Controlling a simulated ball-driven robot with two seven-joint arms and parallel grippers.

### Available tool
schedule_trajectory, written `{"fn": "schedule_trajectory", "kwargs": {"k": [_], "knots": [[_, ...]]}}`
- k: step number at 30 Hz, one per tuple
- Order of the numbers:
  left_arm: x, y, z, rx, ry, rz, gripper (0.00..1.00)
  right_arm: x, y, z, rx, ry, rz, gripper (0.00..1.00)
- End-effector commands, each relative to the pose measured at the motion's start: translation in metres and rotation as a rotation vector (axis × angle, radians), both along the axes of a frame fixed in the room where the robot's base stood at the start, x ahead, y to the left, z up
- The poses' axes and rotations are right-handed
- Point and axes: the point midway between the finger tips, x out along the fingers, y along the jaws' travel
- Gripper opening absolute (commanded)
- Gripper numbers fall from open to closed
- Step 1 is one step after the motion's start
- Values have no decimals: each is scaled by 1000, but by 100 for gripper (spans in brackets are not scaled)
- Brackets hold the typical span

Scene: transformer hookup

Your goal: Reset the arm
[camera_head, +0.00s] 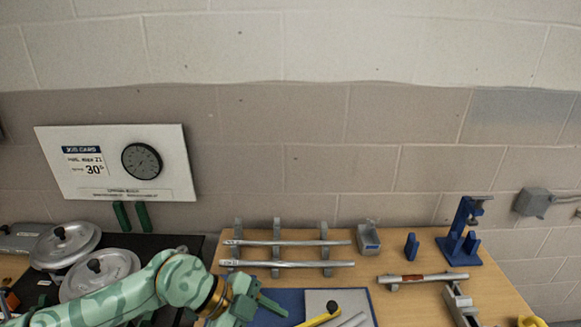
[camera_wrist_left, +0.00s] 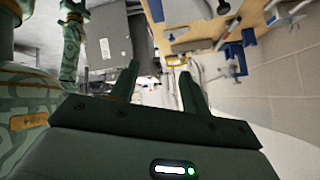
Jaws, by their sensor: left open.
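My left arm is green and patterned and comes in from the left in the head view. My right gripper does not show in the head view.
Two metal rods (camera_head: 290,242) lie across a grey rack. A third rod (camera_head: 424,277) lies to the right. A blue stand (camera_head: 460,246), a small grey box (camera_head: 369,239) and a blue block (camera_head: 411,247) stand behind.

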Motion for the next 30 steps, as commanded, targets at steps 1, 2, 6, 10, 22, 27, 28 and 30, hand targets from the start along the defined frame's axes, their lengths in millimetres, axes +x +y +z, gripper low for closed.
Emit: {"fn": "schedule_trajectory", "kwargs": {"k": [1,2,6,10,22,27,28,30], "knots": [[-16,-35,22,-207,-66,-40,46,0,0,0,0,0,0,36],[-21,-52,42,-343,-125,-40,46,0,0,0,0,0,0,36],[-11,-67,134,-843,-416,216,46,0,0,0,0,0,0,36],[26,-3,168,-973,-631,728,46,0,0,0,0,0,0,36],[-30,215,3,94,-477,1642,46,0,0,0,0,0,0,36],[-93,247,-42,453,-300,1600,46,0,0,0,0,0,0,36],[-105,252,-49,510,-269,1584,46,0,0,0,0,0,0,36],[-133,261,-61,635,-193,1533,46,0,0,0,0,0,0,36]]}}
